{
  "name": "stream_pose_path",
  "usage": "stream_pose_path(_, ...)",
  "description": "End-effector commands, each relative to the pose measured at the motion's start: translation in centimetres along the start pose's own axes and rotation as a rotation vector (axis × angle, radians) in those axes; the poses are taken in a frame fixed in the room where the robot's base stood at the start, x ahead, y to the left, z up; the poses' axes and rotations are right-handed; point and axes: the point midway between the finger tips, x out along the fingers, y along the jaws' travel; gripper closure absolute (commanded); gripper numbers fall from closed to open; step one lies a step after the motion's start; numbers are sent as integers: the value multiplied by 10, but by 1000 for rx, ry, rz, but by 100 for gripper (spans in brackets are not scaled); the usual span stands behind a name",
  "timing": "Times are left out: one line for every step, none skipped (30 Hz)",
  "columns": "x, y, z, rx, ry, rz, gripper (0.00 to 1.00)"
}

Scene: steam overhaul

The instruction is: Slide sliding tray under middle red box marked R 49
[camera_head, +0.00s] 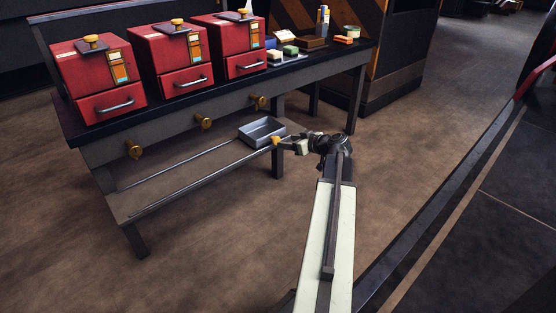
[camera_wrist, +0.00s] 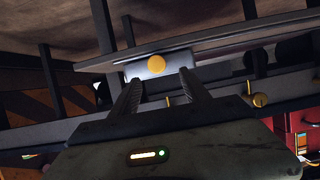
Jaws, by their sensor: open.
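The sliding tray (camera_head: 254,137) is an open grey metal tray at the right end of two rails under the bench. Its yellow knob faces my gripper (camera_head: 281,144). In the wrist view, the tray's front (camera_wrist: 135,70) and the round yellow knob (camera_wrist: 156,64) show between and just beyond my open fingers (camera_wrist: 158,84). I cannot tell if the fingers touch the knob. The middle red box (camera_head: 165,55) stands on the bench, left of the tray, with a drawer and a yellow top knob. Its marking is too small to read.
Two other red boxes (camera_head: 92,75) (camera_head: 228,42) flank the middle one on the bench (camera_head: 180,106). Several brass knobs (camera_head: 203,121) stick out from the bench's front edge. The rails (camera_head: 195,176) are clear left of the tray. Bench legs (camera_head: 277,160) stand near my arm.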

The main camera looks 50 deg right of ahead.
Motion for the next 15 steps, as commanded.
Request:
stream_pose_path(-1, 5, 5, -1, 7, 8, 45)
stream_pose_path(-2, 6, 4, -2, 9, 10, 45)
stream_pose_path(-3, 7, 3, -3, 11, 12, 45)
stream_pose_path(-3, 7, 2, -3, 11, 11, 45)
stream_pose_path(-2, 6, 2, -3, 11, 11, 45)
stream_pose_path(-1, 6, 2, -3, 10, 10, 45)
stream_pose_path(1, 6, 2, -3, 10, 10, 45)
stream_pose_path(3, 6, 2, -3, 10, 9, 45)
stream_pose_path(7, 6, 2, -4, 9, 8, 45)
stream_pose_path(11, 6, 3, -4, 9, 8, 45)
stream_pose_path(16, 6, 3, -5, 9, 7, 45)
stream_pose_path(22, 6, 3, -5, 9, 7, 45)
stream_pose_path(28, 6, 4, -5, 9, 8, 45)
stream_pose_path(33, 7, 4, -5, 9, 7, 45)
stream_pose_path(42, 6, 4, -5, 8, 6, 45)
